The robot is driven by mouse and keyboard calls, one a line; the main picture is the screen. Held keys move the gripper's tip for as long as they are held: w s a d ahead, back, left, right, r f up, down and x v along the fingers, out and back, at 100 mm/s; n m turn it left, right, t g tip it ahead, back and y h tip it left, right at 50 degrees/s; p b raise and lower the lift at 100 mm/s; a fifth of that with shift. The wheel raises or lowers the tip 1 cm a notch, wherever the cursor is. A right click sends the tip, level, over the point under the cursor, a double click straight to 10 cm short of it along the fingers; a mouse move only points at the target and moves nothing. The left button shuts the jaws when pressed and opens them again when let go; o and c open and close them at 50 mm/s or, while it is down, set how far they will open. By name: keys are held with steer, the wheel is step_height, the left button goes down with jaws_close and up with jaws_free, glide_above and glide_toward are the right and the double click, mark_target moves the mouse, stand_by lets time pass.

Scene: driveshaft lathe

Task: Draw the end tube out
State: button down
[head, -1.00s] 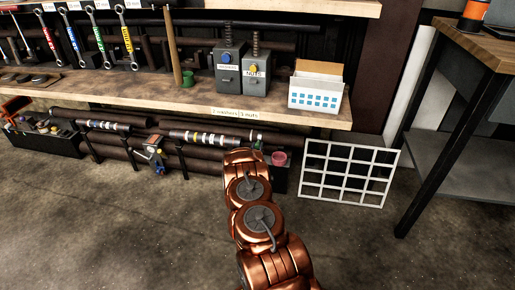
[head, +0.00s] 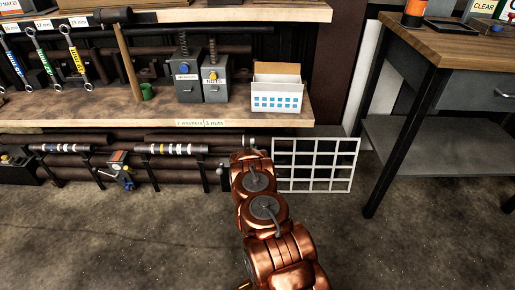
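Two tubes with coloured bands lie level under the shelf, a left banded tube (head: 65,148) and a right banded tube (head: 172,149). I cannot tell which is the end tube. Each rests on dark stands near the floor. My copper arm reaches forward just right of the right tube and covers what lies behind it. My gripper is not visible; it is beyond the arm's far end or hidden by it. Whether it touches a tube cannot be seen.
A white wire grid (head: 315,166) stands right of my arm. A workbench (head: 420,165) is at the right. Above the tubes, a wooden shelf (head: 60,118) holds grey boxes, a hammer and a white box (head: 277,95). A small tool (head: 121,172) sits between the tubes. The floor in front is clear.

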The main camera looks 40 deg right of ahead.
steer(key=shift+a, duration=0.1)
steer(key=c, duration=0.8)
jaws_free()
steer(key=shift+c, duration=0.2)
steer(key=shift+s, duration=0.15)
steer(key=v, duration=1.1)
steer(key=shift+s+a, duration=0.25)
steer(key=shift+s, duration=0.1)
